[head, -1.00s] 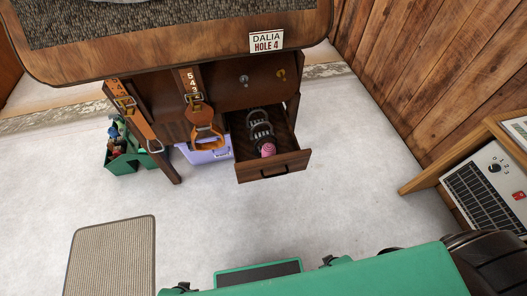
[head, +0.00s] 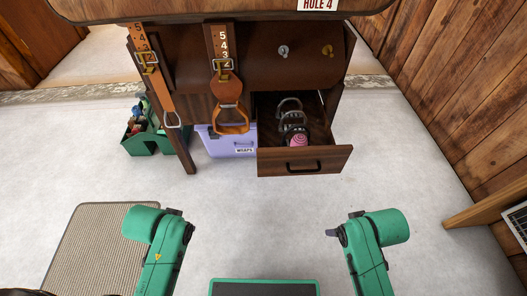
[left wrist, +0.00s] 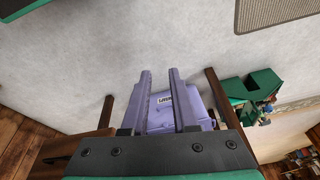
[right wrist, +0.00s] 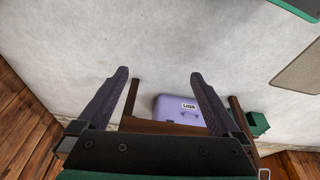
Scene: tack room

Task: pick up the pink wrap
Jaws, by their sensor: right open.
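The pink wrap (head: 297,141) is a rolled pink bundle in the open wooden drawer (head: 305,160), close behind its front panel. Dark ring-shaped items (head: 290,113) lie behind it in the same drawer. My left gripper (left wrist: 160,72) is partly open, with nothing between its fingers. My right gripper (right wrist: 159,73) is wide open and empty. Both are apart from the wrap. The wrap is not visible in either wrist view. In the head view my two forearms show low in front of the cabinet, and the fingers are not clear.
A lilac bin (head: 228,143) labelled WRAPS stands under the cabinet, left of the drawer. Leather straps with a stirrup (head: 231,118) hang in front of it. A green caddy (head: 150,138) is further left. A woven mat (head: 92,240) lies at front left. Floor before the drawer is clear.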

